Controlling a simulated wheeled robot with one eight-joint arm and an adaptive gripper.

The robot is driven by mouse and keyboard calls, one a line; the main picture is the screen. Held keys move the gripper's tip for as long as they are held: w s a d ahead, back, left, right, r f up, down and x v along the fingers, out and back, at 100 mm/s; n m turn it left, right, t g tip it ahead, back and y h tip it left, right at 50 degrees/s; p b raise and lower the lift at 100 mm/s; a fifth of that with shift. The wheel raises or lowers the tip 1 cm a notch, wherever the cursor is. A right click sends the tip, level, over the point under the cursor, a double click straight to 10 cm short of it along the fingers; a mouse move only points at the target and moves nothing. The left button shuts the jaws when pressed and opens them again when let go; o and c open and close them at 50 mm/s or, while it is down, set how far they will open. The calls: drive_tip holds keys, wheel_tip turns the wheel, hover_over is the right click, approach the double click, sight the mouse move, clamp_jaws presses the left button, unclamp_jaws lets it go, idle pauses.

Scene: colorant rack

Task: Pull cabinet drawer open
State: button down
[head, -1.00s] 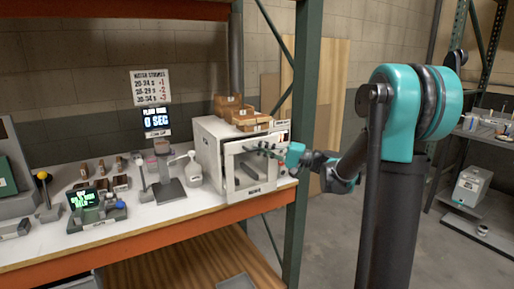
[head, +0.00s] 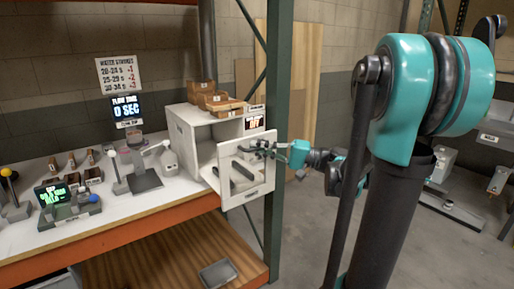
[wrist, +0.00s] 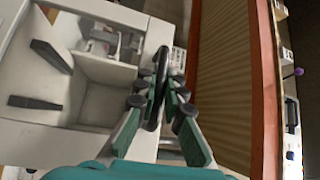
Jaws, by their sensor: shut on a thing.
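The white box-shaped cabinet (head: 184,137) stands on the bench at its right end. Its pale front panel (head: 229,203) stands out from the cabinet body, with a gap between them at the left. Behind the panel's rim, dark bars show inside; in the wrist view they are a dark upper bar (wrist: 50,55) and a dark lower bar (wrist: 35,102). My gripper (head: 264,151) is at the panel's front. In the wrist view my gripper (wrist: 160,95) is shut on a dark upright handle (wrist: 155,112). The fingers partly hide the handle.
Wooden boxes (head: 217,101) sit on top of the cabinet. Open floor lies to the right.

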drive_tip(key=c, duration=1.6)
unclamp_jaws()
drive_tip(key=v, duration=1.2)
drive_tip(key=shift+f, duration=0.1)
